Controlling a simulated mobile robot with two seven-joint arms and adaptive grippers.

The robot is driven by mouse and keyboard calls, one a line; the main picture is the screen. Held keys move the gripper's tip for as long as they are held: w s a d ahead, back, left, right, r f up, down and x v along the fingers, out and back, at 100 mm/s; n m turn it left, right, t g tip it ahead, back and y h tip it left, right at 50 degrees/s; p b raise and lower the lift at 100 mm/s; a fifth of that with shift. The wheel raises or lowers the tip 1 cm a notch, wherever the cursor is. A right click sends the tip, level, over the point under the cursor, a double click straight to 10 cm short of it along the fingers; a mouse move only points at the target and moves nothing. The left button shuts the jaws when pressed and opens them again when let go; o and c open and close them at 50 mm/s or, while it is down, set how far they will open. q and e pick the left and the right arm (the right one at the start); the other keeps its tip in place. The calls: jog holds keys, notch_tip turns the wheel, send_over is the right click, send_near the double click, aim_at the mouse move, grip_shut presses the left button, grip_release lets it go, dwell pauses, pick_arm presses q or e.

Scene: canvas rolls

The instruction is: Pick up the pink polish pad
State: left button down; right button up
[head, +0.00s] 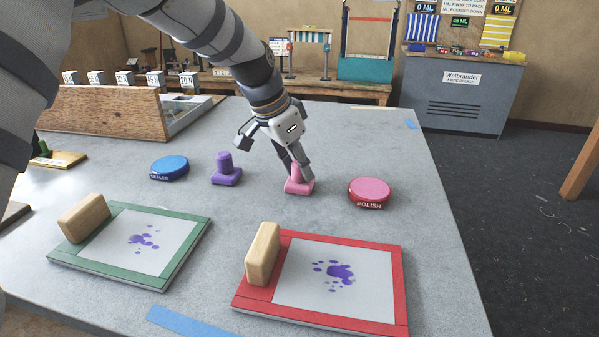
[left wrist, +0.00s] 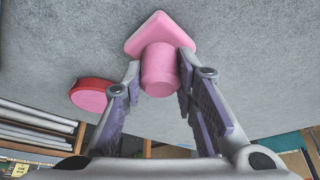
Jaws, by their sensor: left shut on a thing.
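My right gripper is not in view.
A purple pad (head: 225,172) and a blue SEALER tin (head: 169,168) stand to the left. Green-framed (head: 190,262) and red-framed (head: 399,285) boards with purple spots and wooden blocks lie in front. A wooden box (head: 100,112) stands at the back left.

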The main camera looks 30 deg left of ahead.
pick_arm(q)
notch_tip(320, 180, up, 4)
jog(key=shift+f, duration=0.15)
jog(key=s+d+r, duration=0.9)
jog(key=s, duration=0.1)
jog(key=shift+d+p, duration=0.4)
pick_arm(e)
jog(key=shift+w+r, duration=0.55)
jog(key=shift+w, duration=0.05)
pick_arm(q)
jog(key=shift+r, duration=0.1)
